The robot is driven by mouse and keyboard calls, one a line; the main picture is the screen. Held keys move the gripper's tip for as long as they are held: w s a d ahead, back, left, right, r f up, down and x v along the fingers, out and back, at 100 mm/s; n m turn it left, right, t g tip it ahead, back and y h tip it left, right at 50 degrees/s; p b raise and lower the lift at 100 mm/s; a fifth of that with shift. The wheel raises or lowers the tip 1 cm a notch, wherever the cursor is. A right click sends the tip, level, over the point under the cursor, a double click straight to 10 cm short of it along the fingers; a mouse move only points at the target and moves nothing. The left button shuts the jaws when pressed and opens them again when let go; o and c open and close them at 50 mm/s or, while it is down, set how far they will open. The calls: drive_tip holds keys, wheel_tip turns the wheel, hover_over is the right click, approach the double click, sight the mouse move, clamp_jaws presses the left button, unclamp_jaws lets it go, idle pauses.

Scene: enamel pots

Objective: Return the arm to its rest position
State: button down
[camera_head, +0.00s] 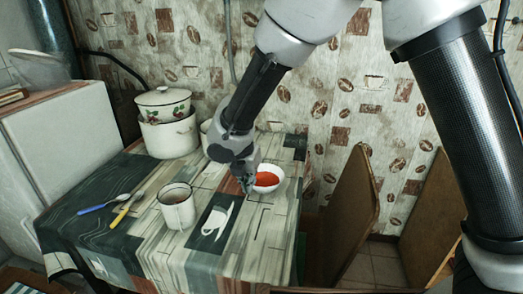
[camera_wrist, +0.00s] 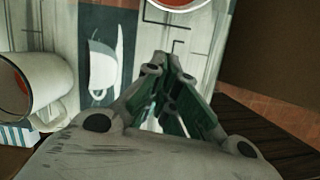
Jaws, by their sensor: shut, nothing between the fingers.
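My gripper (camera_head: 248,185) is shut and empty above the table, just left of a white bowl (camera_head: 279,180) with red contents in the head view. In the wrist view my gripper (camera_wrist: 165,62) points away with its fingers together. The edge of the bowl (camera_wrist: 180,25) shows at the top of that view. My arm reaches down from the upper right of the head view, bent at the elbow, over the table (camera_head: 150,240).
A white mug (camera_head: 177,212) stands left of my gripper; it also shows in the wrist view (camera_wrist: 50,85). A blue spoon (camera_head: 98,205) and yellow-handled cutlery (camera_head: 124,212) lie left. Enamel pots (camera_head: 168,137) stand behind. Wooden chairs (camera_head: 350,212) are right of the table.

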drive_tip(key=s+d+r+m, duration=0.6)
drive_tip(key=d+m, duration=0.5)
drive_tip(key=d, duration=0.3)
drive_tip(key=s+d+r+m, duration=0.7)
drive_tip(key=d+m, duration=0.4)
drive_tip(key=d, duration=0.4)
drive_tip(key=s+d+r+m+t, duration=0.1)
drive_tip(key=s+d+r+m, duration=0.5)
drive_tip(key=d, duration=0.9)
wheel_tip(320, 180, up, 3)
drive_tip(key=m, duration=0.4)
drive_tip(key=shift+s+f+m+y, duration=0.15)
drive_tip(key=shift+f+m+y, duration=0.05)
drive_tip(key=shift+m+y, duration=0.2)
